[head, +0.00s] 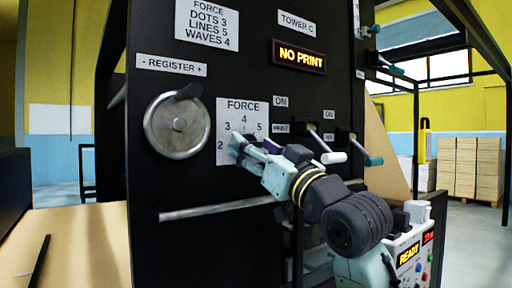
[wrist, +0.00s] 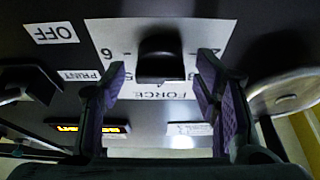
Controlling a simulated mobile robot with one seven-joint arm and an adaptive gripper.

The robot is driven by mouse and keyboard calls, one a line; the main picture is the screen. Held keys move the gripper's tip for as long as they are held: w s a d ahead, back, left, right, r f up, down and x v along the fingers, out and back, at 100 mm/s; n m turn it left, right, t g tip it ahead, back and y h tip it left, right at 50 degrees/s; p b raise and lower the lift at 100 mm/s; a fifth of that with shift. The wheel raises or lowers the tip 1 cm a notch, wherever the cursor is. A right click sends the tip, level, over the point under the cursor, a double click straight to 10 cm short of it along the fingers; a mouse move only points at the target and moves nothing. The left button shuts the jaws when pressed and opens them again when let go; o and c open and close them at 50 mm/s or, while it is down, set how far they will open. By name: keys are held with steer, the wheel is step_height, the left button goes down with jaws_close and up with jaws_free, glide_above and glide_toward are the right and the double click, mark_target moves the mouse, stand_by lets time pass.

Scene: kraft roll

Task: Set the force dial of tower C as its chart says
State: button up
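The chart (head: 207,25) on black tower C reads dots 3, lines 5, waves 4. The tower C sign (head: 297,24) is right of it. The white force plate (head: 243,107) shows numbers around the dial; my gripper (head: 240,145) hides the dial in the head view. In the wrist view, which shows the plate upside down, the black force dial (wrist: 160,48) lies between the purple-padded fingers of my gripper (wrist: 162,68). The fingers are open, with a visible gap on each side of the dial.
The round register wheel (head: 178,124) is left of the force plate. A lit NO PRINT display (head: 299,56) is above. A white-handled lever (head: 333,157) and a teal-handled lever (head: 372,161) stick out on the right. A metal bar (head: 215,208) runs below.

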steer(key=c, duration=1.1)
steer(key=shift+o, duration=0.2)
steer(key=shift+m, duration=0.5)
steer(key=m+h, duration=0.1)
steer(key=m, duration=0.1)
steer(key=m+t+h+p, duration=0.1)
steer(key=m, duration=0.2)
steer(key=shift+s+a+r+h+p, duration=0.1)
steer(key=shift+r+h+p, duration=0.1)
steer(key=shift+h+p, duration=0.15)
steer(key=shift+m+t+h+p, duration=0.2)
steer(key=shift+m+h+p, duration=0.55)
steer(key=shift+m, duration=0.85)
steer(key=shift+m+t+h+p, duration=0.2)
steer(key=shift+m+h+p, duration=0.2)
steer(key=shift+m+h, duration=0.85)
steer(key=shift+m+y, duration=0.35)
steer(key=shift+m, duration=0.2)
steer(key=o, duration=1.2)
steer(key=shift+f, duration=0.1)
